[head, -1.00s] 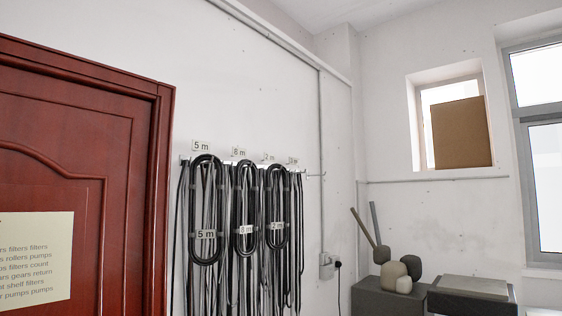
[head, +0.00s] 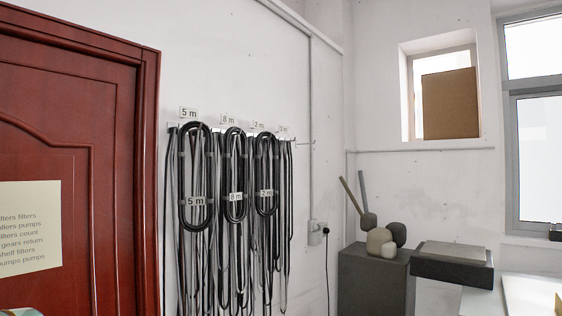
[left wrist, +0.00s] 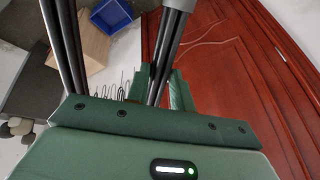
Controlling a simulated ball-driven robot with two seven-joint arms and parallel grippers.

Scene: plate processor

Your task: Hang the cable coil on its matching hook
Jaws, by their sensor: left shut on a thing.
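Black cable strands (left wrist: 165,60) run in two pairs past my left gripper (left wrist: 154,88) in the left wrist view, with a grey band at the top. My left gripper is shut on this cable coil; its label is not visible. In the head view, a hook rail on the white wall carries black coils marked 5 m (head: 194,170), 8 m (head: 235,170) and 2 m (head: 266,170). A small fourth sign (head: 284,130), apparently 3 m, is at the right end, with thin cables and no thick coil below. A bare hook (head: 306,143) projects there. My right gripper is out of view.
A red door (head: 80,170) with a paper notice stands left of the rail. A dark grey cabinet (head: 375,280) with rounded objects stands right of it, beside a flat-topped dark box (head: 453,264). In the left wrist view, a blue bin (left wrist: 111,15) sits near a wooden box (left wrist: 92,45).

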